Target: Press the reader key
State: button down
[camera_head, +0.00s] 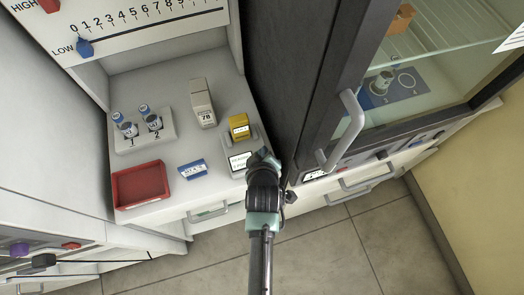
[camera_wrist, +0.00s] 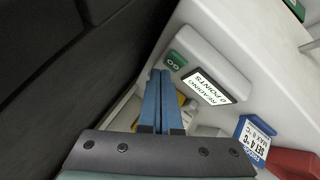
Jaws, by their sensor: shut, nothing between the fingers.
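The reader is a pale grey device with a display (camera_wrist: 208,86) that says "READING 0 POINTS". In the head view, the same display (camera_head: 239,161) sits at the counter's front right. The reader key (camera_wrist: 174,62) is green, marked "GO", beside the display; my arm's end hides it in the head view. My gripper (camera_wrist: 160,72) has blue fingers, shut and empty. The fingertips appear just beside the key in the wrist view; I cannot tell whether they touch the reader. In the head view, my gripper (camera_head: 263,155) is at the reader's right end.
A yellow block (camera_head: 239,126) stands behind the display. A blue label stand (camera_head: 192,170), red tray (camera_head: 140,186), grey box (camera_head: 202,104) and vial rack (camera_head: 145,133) share the counter. A dark door frame with a handle (camera_head: 346,130) is close on the right.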

jog(key=shift+r, duration=0.15)
notch_tip(320, 180, up, 5)
jog(key=p, duration=0.4)
jog(key=shift+p, duration=0.3)
dwell(0.7)
